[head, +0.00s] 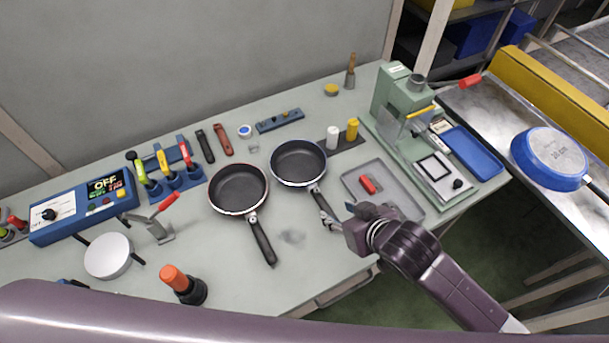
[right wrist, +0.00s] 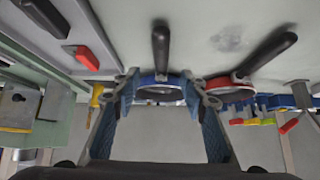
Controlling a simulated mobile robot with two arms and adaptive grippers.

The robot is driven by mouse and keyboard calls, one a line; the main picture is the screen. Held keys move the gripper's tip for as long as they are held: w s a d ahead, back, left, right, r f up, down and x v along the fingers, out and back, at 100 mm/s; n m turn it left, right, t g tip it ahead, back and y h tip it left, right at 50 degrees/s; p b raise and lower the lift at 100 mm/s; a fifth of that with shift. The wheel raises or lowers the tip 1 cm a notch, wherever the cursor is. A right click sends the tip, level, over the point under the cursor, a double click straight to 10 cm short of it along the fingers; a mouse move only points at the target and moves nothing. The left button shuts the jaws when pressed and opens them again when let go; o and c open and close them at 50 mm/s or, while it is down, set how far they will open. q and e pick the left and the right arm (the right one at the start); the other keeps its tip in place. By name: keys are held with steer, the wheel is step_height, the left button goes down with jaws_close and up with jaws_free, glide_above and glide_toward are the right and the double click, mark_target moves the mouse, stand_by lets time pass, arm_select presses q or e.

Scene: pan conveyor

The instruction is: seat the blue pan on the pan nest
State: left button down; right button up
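A dark pan with a blue rim (head: 298,160) lies upright on the grey table, its black handle pointing toward me. In the right wrist view this blue-rimmed pan (right wrist: 160,92) shows between my finger tips. My right gripper (head: 332,218) is at the handle's near end; its fingers are spread with nothing gripped, and contact cannot be told. A larger blue pan (head: 549,158) lies upside down on the metal conveyor at the right. A white round stand with dark prongs (head: 108,256), possibly the pan nest, stands at the table's left front. My left gripper is not in view.
A red-rimmed pan (head: 239,189) lies just left of the blue-rimmed one. A grey tray (head: 405,206) with a red object, and a green press (head: 402,95), stand to the right. An orange-topped bottle (head: 180,284) stands near the front. Tools line the back left.

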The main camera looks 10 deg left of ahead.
mark_target(323, 203)
steer(key=shift+w+a+f+n, duration=0.15)
steer(key=shift+w, duration=0.2)
steer(key=shift+w+a+f+n, duration=0.1)
steer(key=shift+w+n, duration=0.05)
steer(key=shift+w, duration=0.2)
steer(key=shift+x, duration=1.3)
steer(key=shift+s+a+p+x, duration=0.1)
steer(key=shift+p+x, duration=0.3)
steer(key=shift+x, duration=0.85)
steer(key=shift+s+a+p+x, duration=0.1)
steer(key=shift+p+x, duration=0.3)
steer(key=shift+x, duration=0.9)
jaws_close()
